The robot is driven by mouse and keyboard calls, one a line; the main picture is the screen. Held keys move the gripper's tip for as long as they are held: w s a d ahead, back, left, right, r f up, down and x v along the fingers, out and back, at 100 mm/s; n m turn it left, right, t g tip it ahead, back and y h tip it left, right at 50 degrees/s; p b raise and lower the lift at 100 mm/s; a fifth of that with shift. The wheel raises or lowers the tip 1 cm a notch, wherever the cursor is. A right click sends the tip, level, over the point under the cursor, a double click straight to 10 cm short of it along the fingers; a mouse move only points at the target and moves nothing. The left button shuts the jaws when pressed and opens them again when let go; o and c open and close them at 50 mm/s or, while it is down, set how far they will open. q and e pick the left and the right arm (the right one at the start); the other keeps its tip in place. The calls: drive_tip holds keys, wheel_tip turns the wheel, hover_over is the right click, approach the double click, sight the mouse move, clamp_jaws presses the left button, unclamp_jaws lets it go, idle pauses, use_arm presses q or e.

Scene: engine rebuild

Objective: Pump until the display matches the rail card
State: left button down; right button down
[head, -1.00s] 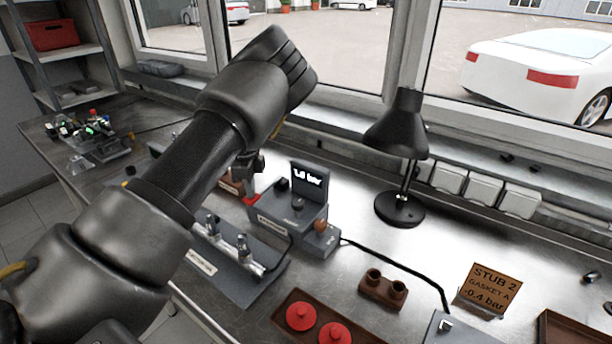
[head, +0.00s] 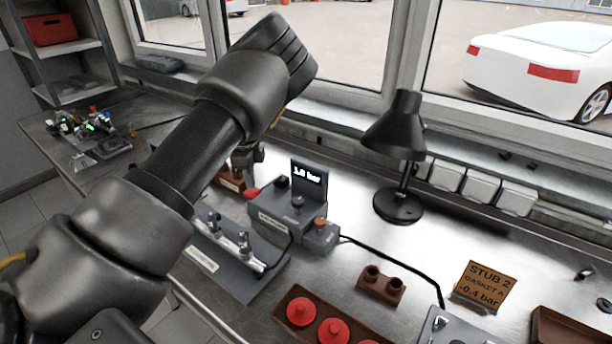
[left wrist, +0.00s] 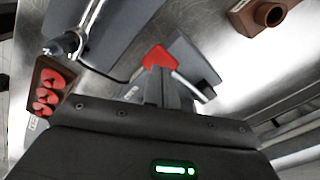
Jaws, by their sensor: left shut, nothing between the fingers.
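The grey pump unit (head: 270,221) stands mid-bench with a dark display (head: 309,180) on top. Its white digits look like 1.0 bar, but the first decimal is blurred. A red handle (head: 252,193) sticks out at the pump's left side and shows in the left wrist view (left wrist: 158,57). The orange-brown rail card (head: 484,287) reads STUB 2, GASKET A, -0.4 bar. My left gripper (head: 247,160) is shut and empty, just above the red handle. In the left wrist view its fingertips (left wrist: 165,78) are close to the handle; I cannot tell whether they touch.
A grey fixture (head: 225,256) with metal fittings stands left of the pump. In front lie a brown tray (head: 280,312) of red caps and a brown two-socket block (head: 381,285). A black lamp (head: 398,206) stands behind. A black cable runs right from the pump.

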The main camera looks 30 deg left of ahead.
sight(251, 191)
use_arm(q)
drive_tip(key=shift+f, duration=0.2)
idle(0.4)
drive_tip(key=shift+s+f+b, duration=0.1)
drive_tip(key=shift+f+b, duration=1.05)
drive_tip(key=shift+f, duration=0.7)
drive_tip(key=shift+r+p, duration=1.55)
drive_tip(key=shift+r, duration=0.5)
drive_tip(key=shift+f, duration=0.1)
